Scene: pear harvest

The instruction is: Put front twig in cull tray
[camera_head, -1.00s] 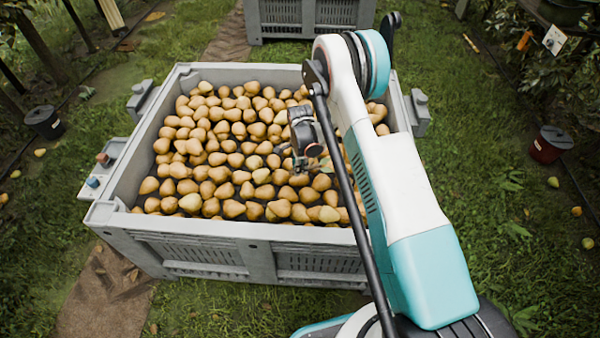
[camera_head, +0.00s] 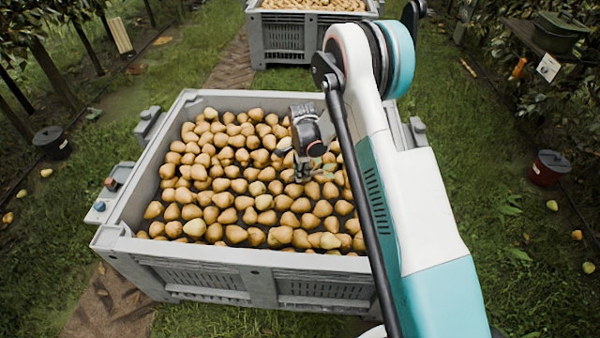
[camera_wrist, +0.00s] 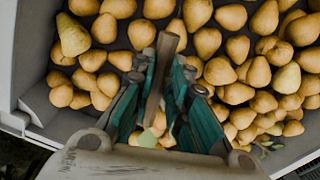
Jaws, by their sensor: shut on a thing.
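My gripper (camera_head: 303,176) hangs over the pears in the right half of the grey bin (camera_head: 200,252). In the wrist view its teal fingers (camera_wrist: 160,95) are closed around a brown twig (camera_wrist: 167,52), which points up past the fingertips. A pale green leaf shows between the fingers, low in that view. Small green leaves also show beside the gripper in the head view. Another leafy sprig (camera_wrist: 266,148) lies near the bin wall in the wrist view. I cannot identify a cull tray for certain; a small grey ledge (camera_head: 122,178) sits on the bin's left side.
Many pears (camera_head: 240,180) fill the bin. A second bin (camera_head: 285,38) stands behind it. A black bucket (camera_head: 52,143) is on the grass at left, a red bucket (camera_head: 548,168) at right. My arm hides the bin's right side.

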